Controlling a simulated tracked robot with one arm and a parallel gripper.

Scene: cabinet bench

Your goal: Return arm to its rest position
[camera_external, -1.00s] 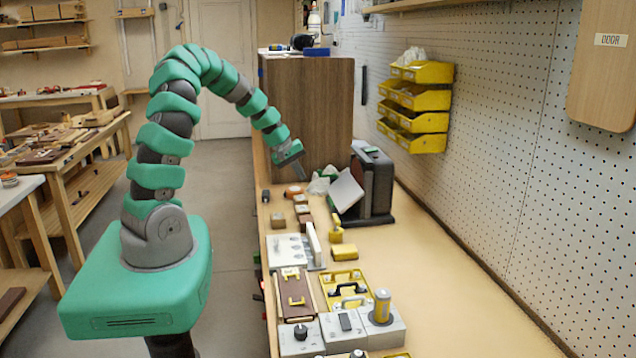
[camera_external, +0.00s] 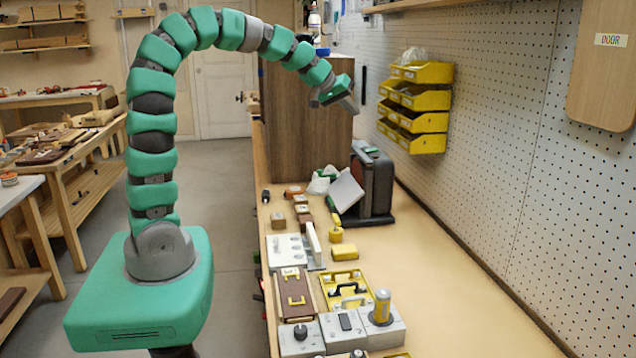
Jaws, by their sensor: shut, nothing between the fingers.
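My green and grey segmented arm rises from its green base at the left and arches over toward the bench. My gripper (camera_external: 350,104) is at the end of the arm, high in front of the brown wooden cabinet (camera_external: 300,135). Its fingers are shut with nothing between them, pointing down and to the right. It is well clear of the bench top (camera_external: 430,285) and touches nothing that I can see.
Below my gripper stands a dark case (camera_external: 374,180) with a tilted grey panel (camera_external: 346,192). Yellow bins (camera_external: 420,100) hang on the pegboard at right. Small blocks, a brown box (camera_external: 293,295) and grey control boxes (camera_external: 301,339) line the bench's left side. Its right side is clear.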

